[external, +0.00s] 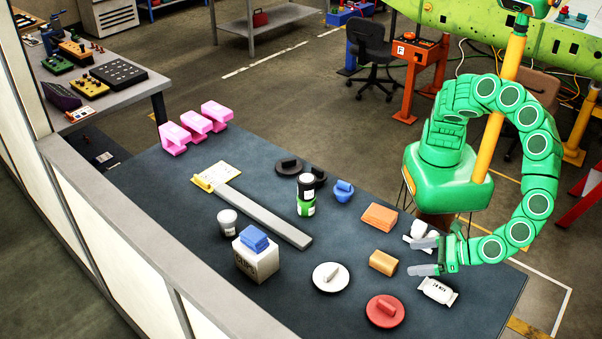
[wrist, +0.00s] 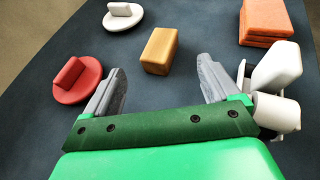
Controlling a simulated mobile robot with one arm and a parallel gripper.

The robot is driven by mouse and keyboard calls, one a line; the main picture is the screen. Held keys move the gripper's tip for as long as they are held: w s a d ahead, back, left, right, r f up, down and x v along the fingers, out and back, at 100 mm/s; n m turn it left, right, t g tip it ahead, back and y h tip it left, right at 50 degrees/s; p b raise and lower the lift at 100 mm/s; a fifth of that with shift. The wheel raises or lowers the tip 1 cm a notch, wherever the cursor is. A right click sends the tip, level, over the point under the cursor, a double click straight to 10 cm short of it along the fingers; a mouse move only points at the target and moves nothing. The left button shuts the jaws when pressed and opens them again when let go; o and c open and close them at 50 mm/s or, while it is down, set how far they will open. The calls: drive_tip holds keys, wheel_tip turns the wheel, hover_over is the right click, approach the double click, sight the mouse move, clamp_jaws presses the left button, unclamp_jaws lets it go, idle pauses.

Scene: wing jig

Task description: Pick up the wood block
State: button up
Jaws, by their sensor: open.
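The wood block (external: 383,262) is a small tan block lying on the dark table near its right end. In the wrist view the wood block (wrist: 160,51) lies beyond the fingertips, roughly midway between them. My gripper (external: 424,256) is open and empty, just right of the block in the external view, with its grey fingers pointing toward it. In the wrist view my gripper (wrist: 162,72) shows both fingers wide apart, with nothing between them. The block and the fingers look apart.
A red lidded disc (wrist: 76,80) and a white one (wrist: 122,15) lie left of the block. Orange slabs (wrist: 264,20) and a white object (wrist: 277,70) lie to the right, the white object close by the right finger. A white packet (external: 438,291) lies near my gripper.

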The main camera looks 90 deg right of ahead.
sight(387, 260)
drive_tip(key=shift+x, duration=3.8)
drive_tip(key=shift+w+a, duration=0.1)
drive_tip(key=shift+a, duration=0.05)
drive_tip(key=c, duration=1.3)
drive_tip(key=shift+r, duration=0.1)
drive_tip(key=shift+c, duration=0.2)
